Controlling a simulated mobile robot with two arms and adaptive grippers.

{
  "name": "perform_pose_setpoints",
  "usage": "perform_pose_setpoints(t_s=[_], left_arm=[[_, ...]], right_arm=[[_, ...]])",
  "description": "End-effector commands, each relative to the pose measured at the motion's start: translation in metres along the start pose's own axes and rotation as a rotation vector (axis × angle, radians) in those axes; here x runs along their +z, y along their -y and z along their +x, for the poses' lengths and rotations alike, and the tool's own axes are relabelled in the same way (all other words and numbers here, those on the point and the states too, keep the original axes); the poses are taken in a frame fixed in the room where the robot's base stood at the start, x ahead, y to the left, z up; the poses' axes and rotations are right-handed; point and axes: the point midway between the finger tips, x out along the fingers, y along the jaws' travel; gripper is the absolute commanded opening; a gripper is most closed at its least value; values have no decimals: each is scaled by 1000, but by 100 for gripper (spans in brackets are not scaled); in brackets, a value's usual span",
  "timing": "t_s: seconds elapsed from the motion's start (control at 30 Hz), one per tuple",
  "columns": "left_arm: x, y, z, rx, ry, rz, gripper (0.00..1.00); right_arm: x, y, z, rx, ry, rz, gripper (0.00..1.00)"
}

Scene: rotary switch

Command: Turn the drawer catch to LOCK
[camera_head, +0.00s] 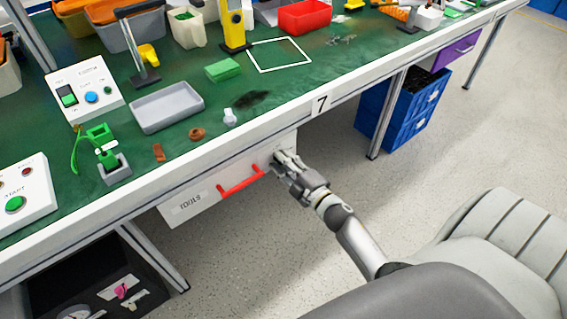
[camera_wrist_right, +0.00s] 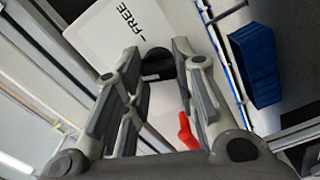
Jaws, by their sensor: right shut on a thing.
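The drawer (camera_head: 190,205) under the bench has a white front with the label TOOLS and a red bar handle (camera_head: 241,181). My right gripper (camera_head: 282,158) is at the right end of the drawer front, to the right of the handle. In the right wrist view the black catch knob (camera_wrist_right: 158,64) sits between my fingertips, and they are shut on it. The word FREE with a short line beside it shows on the pale plate (camera_wrist_right: 95,35) next to the knob. No LOCK mark is visible; the fingers and knob hide part of the plate. My left gripper is not in view.
The green bench top (camera_head: 300,95) above holds a grey tray (camera_head: 167,107), a red bin (camera_head: 305,17) and control boxes. Blue crates (camera_head: 400,110) stand under the bench to the right. Floor below the drawer is clear.

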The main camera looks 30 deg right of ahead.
Motion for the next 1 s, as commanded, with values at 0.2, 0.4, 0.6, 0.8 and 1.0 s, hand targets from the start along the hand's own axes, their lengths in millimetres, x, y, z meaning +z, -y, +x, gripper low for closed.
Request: perform_pose_setpoints(t_s=[0.2,0.4,0.6,0.8,1.0], left_arm=[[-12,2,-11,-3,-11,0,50],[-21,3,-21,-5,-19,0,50],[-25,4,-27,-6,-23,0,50],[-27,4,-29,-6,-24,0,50],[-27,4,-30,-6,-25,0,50]], right_arm=[[0,2,0,0,-2,-171,2],[0,2,0,0,-1,-281,2],[0,2,0,-1,-1,-344,2],[0,2,0,-1,-1,-368,2],[0,2,0,-2,-1,-371,2]])
